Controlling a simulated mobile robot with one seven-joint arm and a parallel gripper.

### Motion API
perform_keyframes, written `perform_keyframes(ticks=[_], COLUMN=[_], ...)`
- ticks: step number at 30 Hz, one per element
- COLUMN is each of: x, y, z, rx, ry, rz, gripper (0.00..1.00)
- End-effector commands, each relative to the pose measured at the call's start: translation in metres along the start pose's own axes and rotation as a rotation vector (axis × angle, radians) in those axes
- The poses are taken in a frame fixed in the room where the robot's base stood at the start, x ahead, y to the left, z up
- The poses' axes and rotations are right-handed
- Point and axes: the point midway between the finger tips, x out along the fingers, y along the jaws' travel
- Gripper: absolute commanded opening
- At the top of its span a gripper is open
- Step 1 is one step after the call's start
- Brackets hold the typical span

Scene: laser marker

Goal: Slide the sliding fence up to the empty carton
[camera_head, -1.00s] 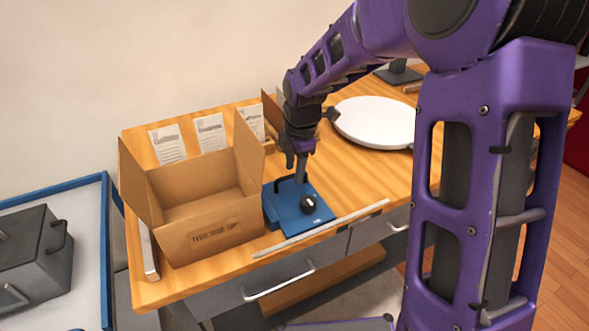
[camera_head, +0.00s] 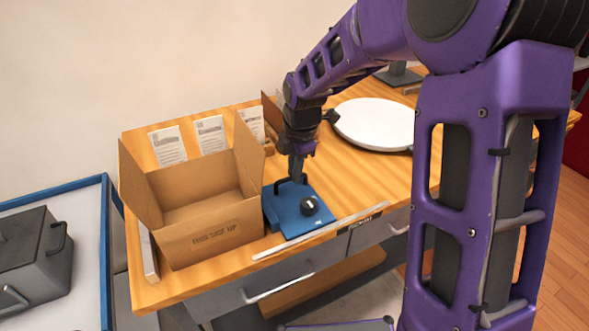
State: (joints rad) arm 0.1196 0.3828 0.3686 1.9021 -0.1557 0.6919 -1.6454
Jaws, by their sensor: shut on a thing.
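The sliding fence (camera_head: 304,210) is a blue plate with a black knob and a dark handle, lying on the wooden table. Its left side is right beside the right wall of the empty carton (camera_head: 212,237); I cannot tell whether they touch. The carton is open, with flaps up, and nothing shows inside. My gripper (camera_head: 296,176) points down at the rear of the fence and is shut on its dark handle. The fingertips are small and partly hide the handle.
A metal strip (camera_head: 320,231) runs along the table's front edge. Another short rail (camera_head: 149,252) stands left of the carton. A white round turntable (camera_head: 375,124) sits at the back right. The table right of the fence is clear.

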Motion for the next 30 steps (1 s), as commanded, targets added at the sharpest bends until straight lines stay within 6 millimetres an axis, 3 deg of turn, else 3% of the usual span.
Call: perform_keyframes(ticks=[27, 30], x=[-0.0004, -0.0004], y=[0.0002, 0.0006], z=[-0.0001, -0.0093], rx=[0.000, -0.003], ry=[0.000, 0.001], rz=[0.000, 0.000], gripper=[0.00, 0.00])
